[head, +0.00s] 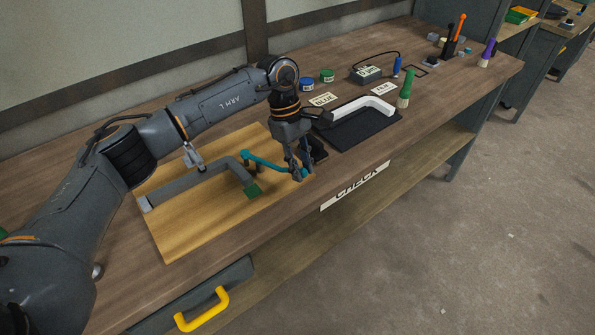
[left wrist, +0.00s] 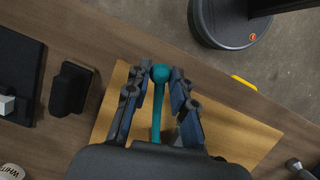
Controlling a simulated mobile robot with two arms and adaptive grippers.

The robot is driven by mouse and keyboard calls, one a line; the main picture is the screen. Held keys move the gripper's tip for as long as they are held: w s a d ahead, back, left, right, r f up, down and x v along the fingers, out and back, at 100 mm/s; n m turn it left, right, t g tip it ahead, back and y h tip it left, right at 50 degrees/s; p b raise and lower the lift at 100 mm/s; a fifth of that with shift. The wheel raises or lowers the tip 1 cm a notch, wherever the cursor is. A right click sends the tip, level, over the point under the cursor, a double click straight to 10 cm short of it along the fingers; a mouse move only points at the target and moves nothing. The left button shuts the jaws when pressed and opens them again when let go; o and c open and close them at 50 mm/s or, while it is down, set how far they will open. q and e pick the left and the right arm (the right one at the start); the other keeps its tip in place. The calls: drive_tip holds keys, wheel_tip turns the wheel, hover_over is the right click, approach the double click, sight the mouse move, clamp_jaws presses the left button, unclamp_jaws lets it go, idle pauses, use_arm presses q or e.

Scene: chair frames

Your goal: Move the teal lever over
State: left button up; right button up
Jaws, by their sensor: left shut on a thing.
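The teal lever (head: 267,164) reaches from the grey chair frame's corner toward the right, above the wooden board. My left gripper (head: 299,174) is shut on the lever's free end, with the arm coming in from the left. In the left wrist view the lever (left wrist: 157,112) runs between the two fingers of the gripper (left wrist: 158,88), and its round teal knob shows at their tips. The grey frame (head: 195,185) is an angled piece lying on the board, with a green end. My right gripper is not in view.
The wooden board (head: 190,233) lies on the workbench. To the right are a black mat (head: 362,132) with a white angled piece (head: 352,107), and a green tapered object (head: 405,90). Blue (head: 306,84) and green (head: 327,75) round containers stand behind. A yellow drawer handle (head: 203,312) sticks out in front.

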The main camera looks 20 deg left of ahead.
use_arm(q)
drive_tip(key=shift+w+d+f+b, duration=0.1)
drive_tip(key=shift+w+d+b, duration=0.1)
drive_tip(key=shift+w+b, duration=0.5)
drive_tip(key=shift+w+d+b, duration=0.1)
drive_tip(key=shift+w+b, duration=0.2)
drive_tip(key=shift+w, duration=0.15)
drive_tip(key=o, duration=0.9)
drive_tip(key=shift+o, duration=0.2)
